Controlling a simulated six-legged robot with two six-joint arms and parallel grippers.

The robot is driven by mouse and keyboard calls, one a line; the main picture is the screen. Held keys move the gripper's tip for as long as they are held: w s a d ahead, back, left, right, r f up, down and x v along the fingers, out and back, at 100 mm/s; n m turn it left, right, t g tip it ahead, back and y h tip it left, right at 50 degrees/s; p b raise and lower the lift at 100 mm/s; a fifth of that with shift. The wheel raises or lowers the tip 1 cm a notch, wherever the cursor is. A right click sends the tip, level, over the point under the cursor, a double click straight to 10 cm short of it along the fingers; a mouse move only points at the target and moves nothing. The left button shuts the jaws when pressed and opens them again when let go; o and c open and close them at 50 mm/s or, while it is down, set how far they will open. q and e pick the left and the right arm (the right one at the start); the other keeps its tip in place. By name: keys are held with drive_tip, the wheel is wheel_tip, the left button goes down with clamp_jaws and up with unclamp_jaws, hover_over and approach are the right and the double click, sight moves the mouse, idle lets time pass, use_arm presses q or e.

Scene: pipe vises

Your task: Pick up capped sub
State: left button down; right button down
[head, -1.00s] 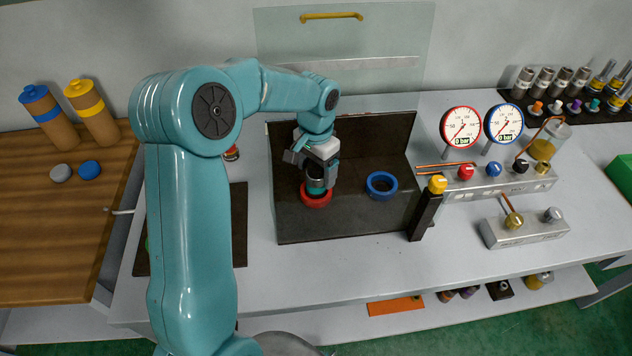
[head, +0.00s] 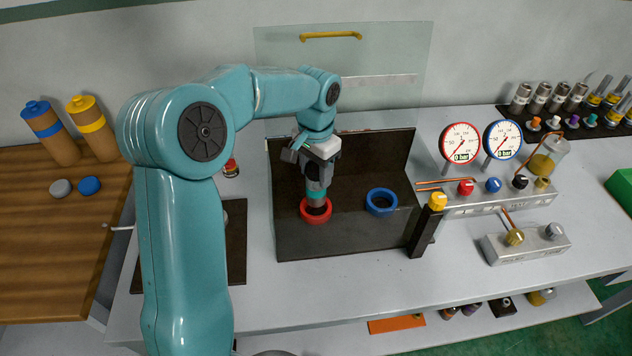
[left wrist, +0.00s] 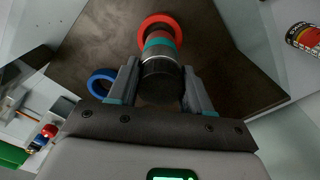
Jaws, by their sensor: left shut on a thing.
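The capped sub (left wrist: 160,78) shows in the left wrist view as a short cylinder with a dark cap, a teal band and a reddish-brown lower part. My left gripper (head: 318,187) is shut on its dark end, one finger on each side. The sub points down at the red ring (head: 316,211) on the dark board; the ring also shows in the left wrist view (left wrist: 160,20). The sub's lower end is over or in the ring's opening; I cannot tell how far clear it is. My right gripper is not in view.
A blue ring (head: 381,202) lies right of the red one. A black post with a yellow knob (head: 439,201) stands at the board's right edge, before gauges (head: 461,143) and valves. A clear panel (head: 345,80) rises behind. A small can (head: 231,168) stands left.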

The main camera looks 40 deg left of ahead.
use_arm(q)
wheel_tip(320, 180, up, 15)
drive_tip(key=p, duration=0.1)
drive_tip(key=shift+r, duration=0.15)
